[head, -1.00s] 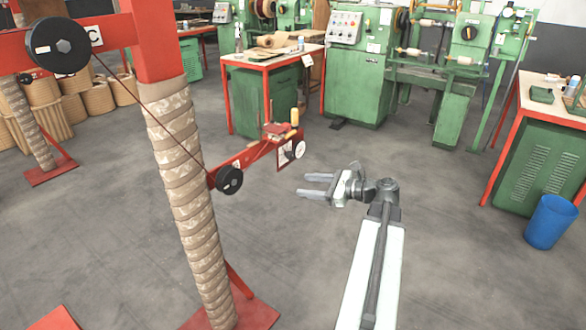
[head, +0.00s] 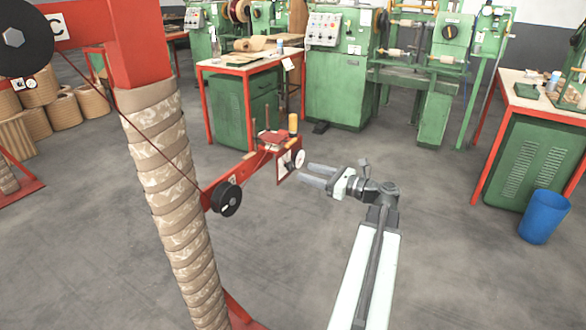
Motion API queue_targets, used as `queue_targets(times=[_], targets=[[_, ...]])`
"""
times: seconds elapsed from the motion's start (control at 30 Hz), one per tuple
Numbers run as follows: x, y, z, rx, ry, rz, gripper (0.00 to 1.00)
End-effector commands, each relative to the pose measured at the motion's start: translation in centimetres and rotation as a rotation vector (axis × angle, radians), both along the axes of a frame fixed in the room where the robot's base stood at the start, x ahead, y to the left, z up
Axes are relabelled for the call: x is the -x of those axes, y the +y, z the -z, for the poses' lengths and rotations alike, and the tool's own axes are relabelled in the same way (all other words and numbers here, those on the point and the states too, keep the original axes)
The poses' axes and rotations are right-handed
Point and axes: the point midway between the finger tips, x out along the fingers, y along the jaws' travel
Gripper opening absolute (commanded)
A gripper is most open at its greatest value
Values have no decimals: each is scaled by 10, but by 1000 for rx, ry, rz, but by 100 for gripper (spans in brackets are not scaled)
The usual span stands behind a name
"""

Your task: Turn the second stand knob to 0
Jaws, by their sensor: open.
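A red stand with a post wrapped in beige tape (head: 165,185) stands at the left in the head view. A red arm (head: 232,182) reaches right from the post and carries a black pulley (head: 226,198). A white round dial-like knob (head: 298,159) sits at the arm's right end, with small parts on top. I cannot read its setting, and I cannot tell which knob counts as the second. My gripper (head: 312,174) is open and empty, its two fingers pointing left. The fingertips are close to the white knob, slightly below and right of it; contact cannot be told.
A large black pulley (head: 18,38) hangs at the upper left. A red-framed table (head: 235,64) and a green machine (head: 340,85) stand behind. A green cabinet (head: 530,160) and blue bin (head: 544,215) stand at the right. The grey floor (head: 450,270) between is clear.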

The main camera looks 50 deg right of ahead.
Motion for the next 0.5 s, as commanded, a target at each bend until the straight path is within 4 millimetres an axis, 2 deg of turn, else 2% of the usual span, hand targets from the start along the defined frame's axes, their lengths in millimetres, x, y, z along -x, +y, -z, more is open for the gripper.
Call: queue_targets(times=[0.1,0.23,0.5], targets=[[-24,6,0,0,0,-3,51],[-44,11,0,1,0,-3,51],[-55,14,0,1,0,-1,51]])
